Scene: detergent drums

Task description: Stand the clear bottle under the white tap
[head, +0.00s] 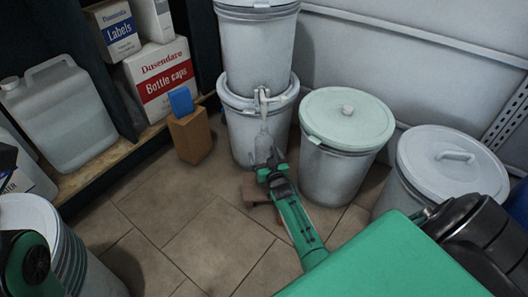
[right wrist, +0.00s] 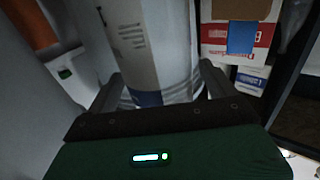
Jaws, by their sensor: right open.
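The clear bottle (head: 264,146) is upright in front of the stacked drums, its narrow neck just below the white tap (head: 262,97). My right gripper (head: 268,165) is low at the bottle's near side and hides its base in the head view. In the right wrist view, the open fingers (right wrist: 162,92) stand either side of a pale cylinder with printed lines and a blue band, which looks like the bottle. I cannot tell whether a finger touches it. My left gripper is out of view; a green and black part of my left arm shows at lower left.
A brown block (head: 257,190) lies by my right gripper. Lidded drums (head: 345,150) (head: 450,170) stand to the right. A wooden block (head: 190,137) with a blue top is at left, before a shelf with boxes (head: 160,78) and a jug (head: 60,115). Floor at centre left is clear.

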